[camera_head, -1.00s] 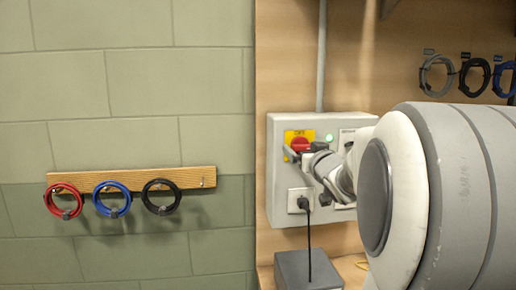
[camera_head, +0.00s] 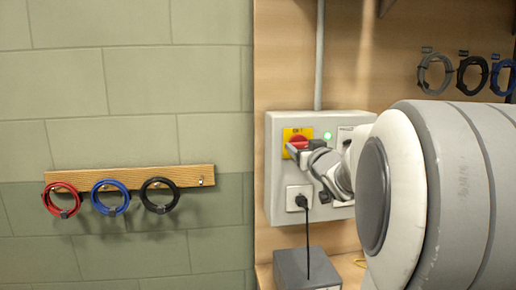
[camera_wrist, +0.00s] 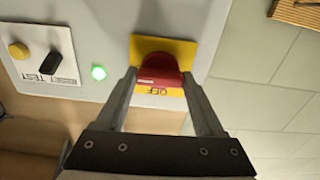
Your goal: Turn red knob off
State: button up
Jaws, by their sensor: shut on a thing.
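The red knob (camera_head: 298,145) sits on a yellow plate (camera_head: 291,133) on the front of a light grey box fixed to the wood panel. In the wrist view the red knob (camera_wrist: 160,72) lies between the two fingers of my gripper (camera_wrist: 161,88), which is shut on it. The word OFF shows on the yellow plate (camera_wrist: 183,50) beside the knob, upside down in this view. In the head view my gripper (camera_head: 303,152) covers part of the knob, and my arm fills the right side.
A green lamp (camera_wrist: 98,72) glows beside the knob, with a black switch (camera_wrist: 51,63) and a yellow button (camera_wrist: 19,50) further left. Below the knob a black plug (camera_head: 301,201) sits in a socket. A rack (camera_head: 130,180) with cable coils hangs left.

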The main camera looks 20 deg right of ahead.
jog(key=n+b, duration=0.5)
jog(key=n, duration=0.4)
jog(key=shift+b, duration=0.3)
jog(key=n+b, duration=0.2)
jog(key=n, duration=0.3)
jog(key=shift+n+b, duration=0.85)
jog(key=shift+n, duration=0.85)
jog(key=shift+r, duration=0.1)
jog(key=o, duration=1.4)
